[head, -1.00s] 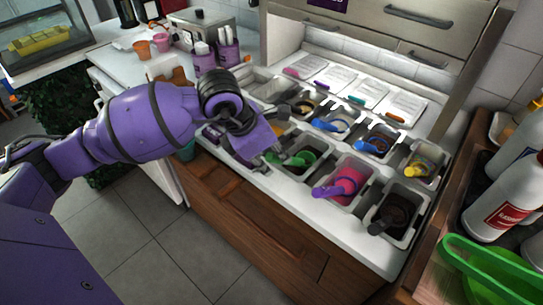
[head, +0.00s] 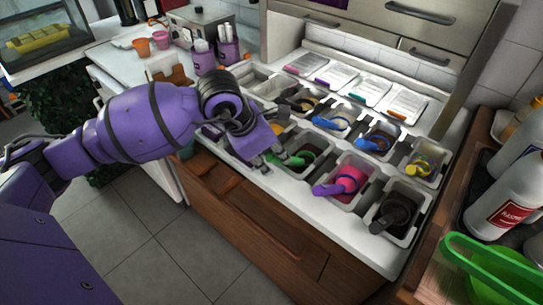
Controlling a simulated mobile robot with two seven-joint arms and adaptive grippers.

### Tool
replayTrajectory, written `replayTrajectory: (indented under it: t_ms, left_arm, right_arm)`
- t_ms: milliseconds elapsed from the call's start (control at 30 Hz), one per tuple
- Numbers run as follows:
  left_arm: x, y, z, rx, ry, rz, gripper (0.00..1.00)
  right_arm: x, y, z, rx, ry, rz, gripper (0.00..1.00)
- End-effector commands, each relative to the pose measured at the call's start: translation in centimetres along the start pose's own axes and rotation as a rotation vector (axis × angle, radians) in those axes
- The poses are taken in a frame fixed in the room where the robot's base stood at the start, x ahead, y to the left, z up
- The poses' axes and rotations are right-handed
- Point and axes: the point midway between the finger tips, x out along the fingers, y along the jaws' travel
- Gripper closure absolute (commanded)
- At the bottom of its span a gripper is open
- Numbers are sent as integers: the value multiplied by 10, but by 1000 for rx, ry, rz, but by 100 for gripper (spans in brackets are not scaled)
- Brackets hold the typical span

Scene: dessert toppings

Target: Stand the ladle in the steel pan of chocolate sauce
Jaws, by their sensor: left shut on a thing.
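My left gripper (head: 268,155) reaches in from the left over the near edge of the topping counter, beside a green-handled scoop (head: 291,160). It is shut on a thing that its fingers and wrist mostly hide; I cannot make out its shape. I cannot pick out the ladle with certainty. A grey pan (head: 413,236) at the near right end holds something dark brown that looks like chocolate, with a dark-handled utensil (head: 383,222) lying in it. Whether this is the sauce pan I cannot tell. My right gripper is not in view.
Beside the gripper are pans with a pink-purple scoop (head: 343,184), blue scoops (head: 332,123) and a yellow one (head: 420,168). Behind them lie several paper cards (head: 371,92). White bottles (head: 510,200) and a green container (head: 495,280) stand at the right.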

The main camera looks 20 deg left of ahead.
Motion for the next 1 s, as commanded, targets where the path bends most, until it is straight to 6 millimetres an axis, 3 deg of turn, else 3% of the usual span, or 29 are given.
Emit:
replayTrajectory:
  t_ms: [400, 433, 600, 800, 933, 1000]
  left_arm:
    - [0, 0, 0, 0, 0, 0, 100]
    - [0, 0, 0, 0, 0, 0, 80]
    - [0, 0, 0, 0, 0, 0, 60]
    - [0, 0, 0, 0, 0, 0, 60]
    - [0, 0, 0, 0, 1, 0, 44]
    - [0, 0, 0, 0, 1, 0, 44]
  right_arm:
    - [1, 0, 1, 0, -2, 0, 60]
    - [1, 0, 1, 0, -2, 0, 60]
    - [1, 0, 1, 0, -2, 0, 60]
    - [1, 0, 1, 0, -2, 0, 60]
    - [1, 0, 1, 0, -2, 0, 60]
    - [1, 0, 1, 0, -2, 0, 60]
